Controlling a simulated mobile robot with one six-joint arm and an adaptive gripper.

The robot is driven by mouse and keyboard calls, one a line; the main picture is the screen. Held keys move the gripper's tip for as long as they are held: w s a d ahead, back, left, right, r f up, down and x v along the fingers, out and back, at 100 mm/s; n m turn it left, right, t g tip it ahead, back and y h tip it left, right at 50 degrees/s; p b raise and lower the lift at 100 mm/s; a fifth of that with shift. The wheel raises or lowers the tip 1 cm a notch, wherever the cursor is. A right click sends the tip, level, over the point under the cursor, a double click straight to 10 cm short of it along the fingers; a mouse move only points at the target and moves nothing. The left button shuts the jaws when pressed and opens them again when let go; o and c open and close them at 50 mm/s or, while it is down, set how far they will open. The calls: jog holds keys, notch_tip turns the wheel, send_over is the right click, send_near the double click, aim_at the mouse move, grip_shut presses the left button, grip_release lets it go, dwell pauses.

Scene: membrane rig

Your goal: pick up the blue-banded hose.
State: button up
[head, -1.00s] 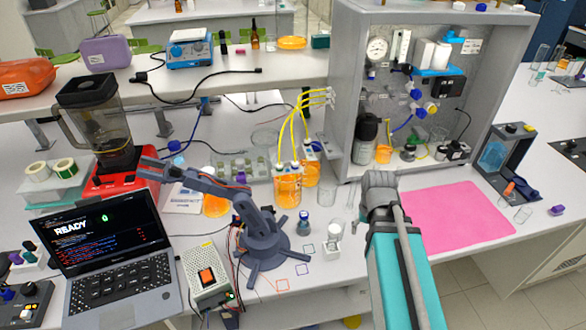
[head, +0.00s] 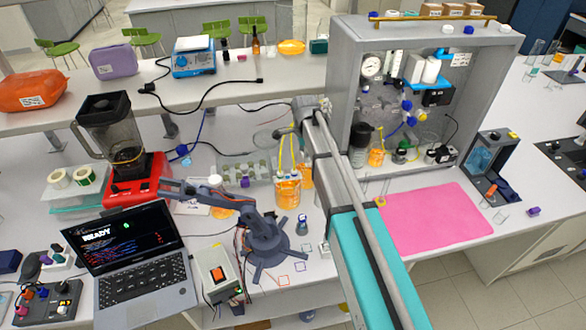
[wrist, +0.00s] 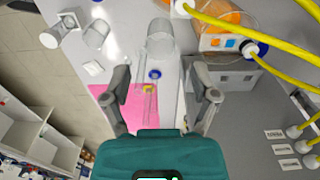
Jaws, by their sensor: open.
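Yellow hoses (wrist: 284,33) arch across the upper right of the wrist view, from an orange-filled bottle (wrist: 232,18) to ports on a grey panel. A dark blue ring (wrist: 262,49) shows at one hose's bottle end; I cannot tell whether it is the hose's band or part of the bottle. In the head view the yellow hoses (head: 291,150) rise from the orange bottles, and my arm hides their upper ends. My gripper (wrist: 165,88) is open and empty, left of the hoses and apart from them in the wrist picture.
The grey cabinet (head: 343,75) stands close beside my arm. A small grey robot arm (head: 262,235) is left of mine. Glassware (wrist: 160,45) lies beyond my fingers in the wrist view.

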jog(key=a, duration=0.1)
jog(key=w+a+r+m+p, duration=0.1)
jog(key=w+a+r+m, duration=0.1)
jog(key=shift+w+a+r, duration=0.1)
jog(key=shift+w+a, duration=0.15)
jog(key=shift+a, duration=0.1)
jog(key=b, duration=0.8)
send_over(294, 170)
notch_tip(294, 170, down, 9)
jog(key=shift+a+r, duration=0.1)
jog(key=shift+r, duration=0.1)
jog(key=shift+f+b, duration=0.15)
jog(key=shift+b, duration=0.2)
notch_tip(294, 170, down, 5)
jog(key=b, duration=0.5)
dwell(0.8)
jog(key=c, duration=1)
